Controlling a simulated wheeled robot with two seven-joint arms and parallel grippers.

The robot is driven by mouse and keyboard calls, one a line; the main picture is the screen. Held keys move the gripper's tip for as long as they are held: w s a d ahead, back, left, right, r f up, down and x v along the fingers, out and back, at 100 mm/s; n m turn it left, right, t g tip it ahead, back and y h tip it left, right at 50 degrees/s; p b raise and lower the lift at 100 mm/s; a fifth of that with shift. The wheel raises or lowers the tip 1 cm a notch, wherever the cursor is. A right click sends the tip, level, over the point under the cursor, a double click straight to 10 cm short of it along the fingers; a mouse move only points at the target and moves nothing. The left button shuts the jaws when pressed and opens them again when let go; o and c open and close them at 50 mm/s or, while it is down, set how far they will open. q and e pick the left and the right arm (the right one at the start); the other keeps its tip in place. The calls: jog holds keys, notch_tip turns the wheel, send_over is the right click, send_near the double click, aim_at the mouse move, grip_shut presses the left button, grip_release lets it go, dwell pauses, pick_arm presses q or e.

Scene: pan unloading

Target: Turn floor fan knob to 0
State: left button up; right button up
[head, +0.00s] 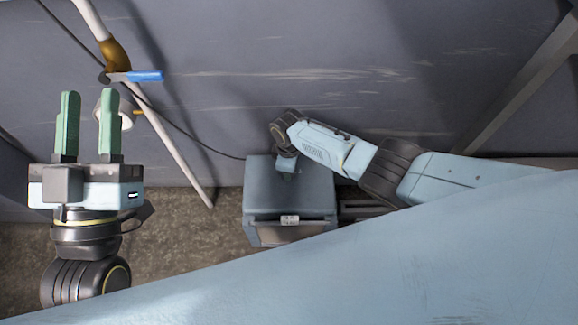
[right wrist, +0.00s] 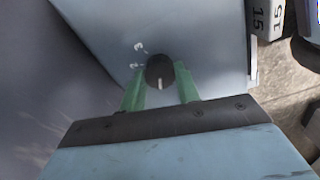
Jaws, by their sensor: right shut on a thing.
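The blue-grey floor fan box (head: 262,196) stands on the floor against the wall in the head view. In the right wrist view its face (right wrist: 205,35) carries a round black knob (right wrist: 159,70) with a pale pointer mark, toward the lower side in the picture. Small white markings are beside the knob. My right gripper (right wrist: 160,85) has its green fingers on both sides of the knob and is shut on it. In the head view the right gripper is hidden behind my arm at the box. My left gripper (head: 87,125) is open and empty, green fingers pointing up, away from the box.
A white pole (head: 165,130) with a blue-handled valve (head: 145,76) leans along the grey wall. A dark cable runs from it to the box. Rough brown floor (head: 190,240) lies free left of the box. Numbered items (right wrist: 262,18) show at the right wrist view's upper right.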

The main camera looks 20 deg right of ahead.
jog(key=shift+a, duration=0.1)
dwell(0.3)
jog(key=o, duration=1)
jog(key=shift+r, duration=0.1)
